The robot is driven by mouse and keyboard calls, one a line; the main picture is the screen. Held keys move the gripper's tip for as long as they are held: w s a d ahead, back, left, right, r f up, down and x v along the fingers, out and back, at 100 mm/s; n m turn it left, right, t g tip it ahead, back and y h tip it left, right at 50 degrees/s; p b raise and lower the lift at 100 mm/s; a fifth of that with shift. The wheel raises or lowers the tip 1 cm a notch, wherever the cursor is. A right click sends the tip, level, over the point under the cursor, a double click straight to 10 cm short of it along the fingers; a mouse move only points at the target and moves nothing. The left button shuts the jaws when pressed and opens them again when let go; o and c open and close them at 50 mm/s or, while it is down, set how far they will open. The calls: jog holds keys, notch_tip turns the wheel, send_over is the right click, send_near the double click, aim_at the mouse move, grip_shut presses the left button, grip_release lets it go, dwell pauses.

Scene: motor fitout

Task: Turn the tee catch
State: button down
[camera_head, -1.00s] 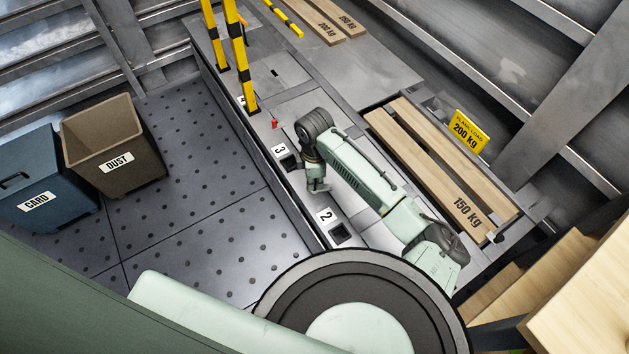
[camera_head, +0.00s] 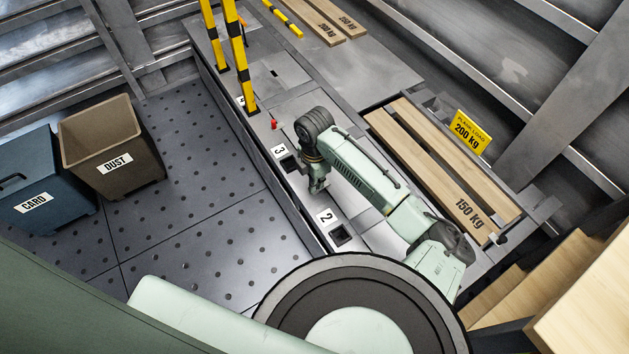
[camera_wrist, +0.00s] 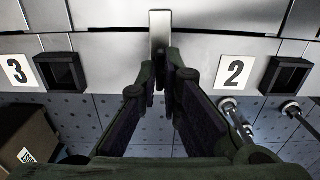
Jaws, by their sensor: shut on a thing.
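The tee catch seems to be the pale upright metal bar (camera_wrist: 160,28) at the top middle of the wrist view, against a grey metal panel. My gripper (camera_wrist: 163,80) has its two dark fingers drawn together at the bar's lower end, shut on it. The fingertips hide where they meet the bar. In the head view my gripper (camera_head: 318,186) points down at the grey deck between the labels 3 (camera_head: 280,150) and 2 (camera_head: 326,216). The catch itself cannot be made out there.
Square dark sockets (camera_wrist: 62,72) and (camera_wrist: 285,76) lie on either side of my gripper. Wooden planks (camera_head: 440,165) lie to the right. Yellow-black posts (camera_head: 237,55) stand beyond. A brown dust bin (camera_head: 140,150) and blue card bin (camera_head: 45,185) stand left on open studded floor.

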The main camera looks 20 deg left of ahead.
jog(key=c, duration=1.8)
grip_release()
jog(key=shift+o, duration=0.2)
notch_tip(320, 180, up, 12)
